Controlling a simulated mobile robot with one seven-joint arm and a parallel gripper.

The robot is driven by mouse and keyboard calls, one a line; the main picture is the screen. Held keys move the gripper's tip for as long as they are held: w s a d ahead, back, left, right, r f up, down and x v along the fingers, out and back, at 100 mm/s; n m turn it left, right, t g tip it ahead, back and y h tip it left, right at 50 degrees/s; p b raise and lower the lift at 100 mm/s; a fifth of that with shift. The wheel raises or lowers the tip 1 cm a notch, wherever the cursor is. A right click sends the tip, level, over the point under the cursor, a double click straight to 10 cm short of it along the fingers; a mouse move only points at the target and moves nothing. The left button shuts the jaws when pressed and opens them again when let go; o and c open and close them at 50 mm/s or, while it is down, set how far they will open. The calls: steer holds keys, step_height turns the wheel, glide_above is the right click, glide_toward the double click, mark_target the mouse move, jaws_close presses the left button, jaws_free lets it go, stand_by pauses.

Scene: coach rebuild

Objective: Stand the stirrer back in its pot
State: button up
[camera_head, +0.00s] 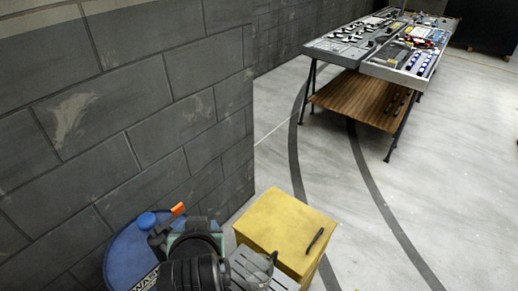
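A thin dark stick-like object (315,240), possibly the stirrer, lies flat on top of the yellow box (278,222), near its right side. Dark, rounded parts that look like my own arm fill the bottom left of the view. I cannot make out my gripper's fingertips or whether they hold anything. The dark stick lies apart from these arm parts.
A grey slatted surface (240,262) adjoins the yellow box. A blue container (125,255) stands against the dark block wall (140,110). A table (372,52) crowded with equipment, with a wooden lower shelf (362,100), stands farther back. Floor (450,170) at right is clear.

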steer(key=w+d+r+t, duration=0.25)
steer(key=r+t, duration=0.25)
steer(key=r, duration=0.8)
steer(key=w+d+r+t, duration=0.2)
steer(key=d+r+t, duration=0.2)
steer(key=r, duration=1)
steer(key=s+d+r+t+h, duration=0.1)
steer(key=s+r+t, duration=0.3)
steer(key=r, duration=0.6)
steer(key=s+d+r+t+h, duration=0.1)
steer(key=s+d+r+t, duration=0.3)
steer(key=s+r, duration=0.4)
step_height(320, 180, up, 3)
steer(key=shift+d+f+m+t+h, duration=0.15)
steer(key=shift+m+t+h, duration=0.2)
steer(key=shift+t, duration=0.25)
steer(key=shift+s, duration=0.1)
